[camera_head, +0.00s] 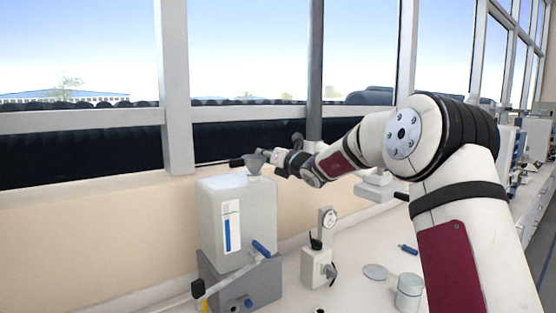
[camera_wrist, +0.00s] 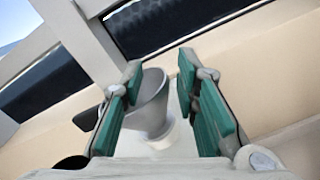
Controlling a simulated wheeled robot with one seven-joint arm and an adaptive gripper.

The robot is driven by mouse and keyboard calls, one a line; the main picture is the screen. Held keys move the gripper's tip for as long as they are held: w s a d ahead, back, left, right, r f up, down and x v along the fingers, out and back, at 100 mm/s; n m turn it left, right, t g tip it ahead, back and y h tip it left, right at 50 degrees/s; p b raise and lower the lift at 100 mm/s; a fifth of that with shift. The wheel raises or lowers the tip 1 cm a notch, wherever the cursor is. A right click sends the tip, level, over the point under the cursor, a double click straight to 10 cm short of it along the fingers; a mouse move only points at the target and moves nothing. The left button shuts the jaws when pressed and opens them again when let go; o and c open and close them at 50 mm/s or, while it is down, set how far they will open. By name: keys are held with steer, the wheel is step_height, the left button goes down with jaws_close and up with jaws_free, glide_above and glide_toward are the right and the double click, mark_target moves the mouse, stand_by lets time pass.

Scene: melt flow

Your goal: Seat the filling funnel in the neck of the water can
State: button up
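The water can (camera_head: 236,222) is a pale, boxy tank with a blue level gauge, standing on a grey block. The grey filling funnel (camera_head: 255,161) is upright over the can's top, with its lower end at the white neck. How deep the spout sits is too small to tell. In the wrist view the funnel (camera_wrist: 149,104) shows between the green-padded fingers, close to the left one, with its spout down at a white round part (camera_wrist: 166,138). My gripper (camera_wrist: 160,85) is open, with a clear gap between funnel and right finger. Whether the left finger touches the funnel I cannot tell.
A dark handle-like piece (camera_head: 237,162) sticks out left of the funnel. A gauge on a small fixture (camera_head: 319,262) stands right of the can. A lidded metal cup (camera_head: 409,292) and a flat disc (camera_head: 375,272) lie on the bench. The window wall is close behind.

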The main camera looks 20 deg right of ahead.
steer(key=v, duration=1)
steer(key=shift+s, duration=0.2)
steer(key=o, duration=1.5)
step_height(320, 180, up, 9)
steer(key=p, duration=0.4)
